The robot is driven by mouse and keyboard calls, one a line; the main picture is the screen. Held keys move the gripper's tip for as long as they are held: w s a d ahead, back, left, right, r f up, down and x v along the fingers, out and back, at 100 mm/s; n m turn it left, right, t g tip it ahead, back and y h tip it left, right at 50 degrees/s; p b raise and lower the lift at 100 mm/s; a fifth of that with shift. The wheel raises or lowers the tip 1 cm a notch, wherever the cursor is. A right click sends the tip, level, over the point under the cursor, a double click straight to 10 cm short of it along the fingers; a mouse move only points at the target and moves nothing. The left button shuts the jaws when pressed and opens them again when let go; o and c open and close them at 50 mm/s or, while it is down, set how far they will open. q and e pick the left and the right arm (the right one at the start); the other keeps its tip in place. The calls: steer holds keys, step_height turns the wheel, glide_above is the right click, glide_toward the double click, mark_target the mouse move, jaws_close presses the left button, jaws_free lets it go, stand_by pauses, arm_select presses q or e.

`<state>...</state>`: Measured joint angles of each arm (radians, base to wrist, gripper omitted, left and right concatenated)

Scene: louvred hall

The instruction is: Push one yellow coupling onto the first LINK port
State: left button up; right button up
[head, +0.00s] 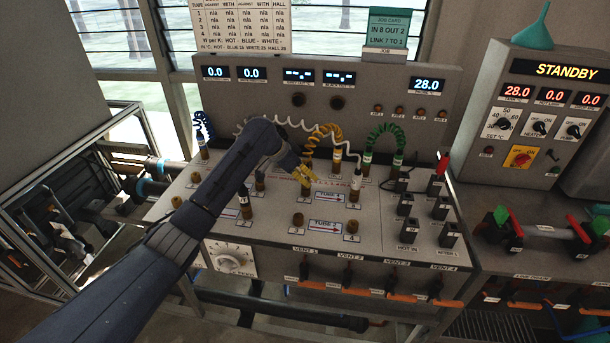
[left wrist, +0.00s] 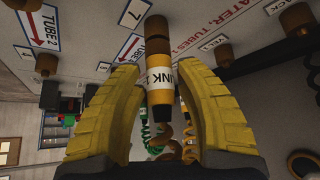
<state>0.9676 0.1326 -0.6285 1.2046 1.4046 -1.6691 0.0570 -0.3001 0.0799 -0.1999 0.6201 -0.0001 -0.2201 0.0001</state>
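A coupling with a yellow band and a white LINK label (left wrist: 163,78) stands between the yellow fingers of my left gripper (left wrist: 162,75) in the left wrist view. In the head view my left gripper (head: 304,180) is over the console's middle, hiding most of this coupling. The coiled yellow hose (head: 323,132) arches behind it, with its other coupling (head: 337,157) upright to the right. My right gripper is not in view.
A green coiled hose (head: 382,131) stands right of the yellow one, and a white coiled hose (head: 290,121) runs behind. Brown ports (head: 298,220) and black posts (head: 404,205) stand around. A job card (head: 388,25) reads IN 8 OUT 2, LINK 7 TO 1.

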arm_select(q)
steer(key=shift+o, duration=0.8)
step_height(320, 180, up, 7)
steer(key=s+a, duration=0.1)
steer(key=a, duration=0.1)
steer(key=shift+f, duration=0.15)
steer(key=v, duration=1.2)
